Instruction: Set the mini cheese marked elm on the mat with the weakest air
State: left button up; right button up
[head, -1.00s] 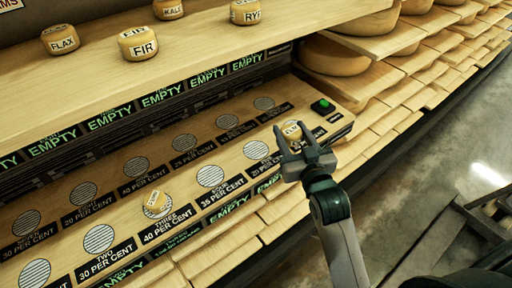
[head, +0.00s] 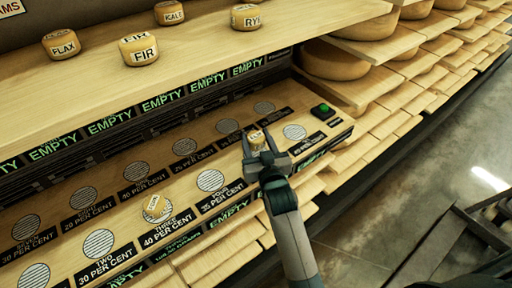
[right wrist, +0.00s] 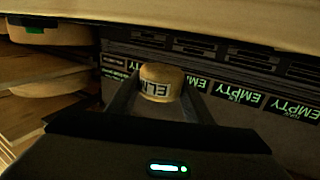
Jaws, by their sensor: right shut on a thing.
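My right gripper (head: 262,152) is shut on the mini cheese marked elm (head: 256,139); the letters ELM show in the right wrist view (right wrist: 160,83). In the head view it is over the front row of round striped mats, covering most of one mat and its label. To the left are the four mat (head: 210,180), labelled 35 per cent, the three mat (head: 166,217), 40 per cent, and the two mat (head: 99,243), 30 per cent. Back-row mats include one at 20 (head: 84,197) and one at 40 (head: 137,171). Farther right labels are too small to read surely.
A mini cheese (head: 155,205) sits on the three mat. A bare mat (head: 294,132) lies right of my gripper, near a green button (head: 322,110). The upper shelf (head: 200,55) overhangs behind, with cheeses marked flax, fir, kale and rye.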

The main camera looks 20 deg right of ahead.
aim_at(256, 154)
jog(key=shift+f, duration=2)
jog(key=o, duration=0.8)
jog(key=shift+f, duration=0.1)
jog(key=o, duration=0.3)
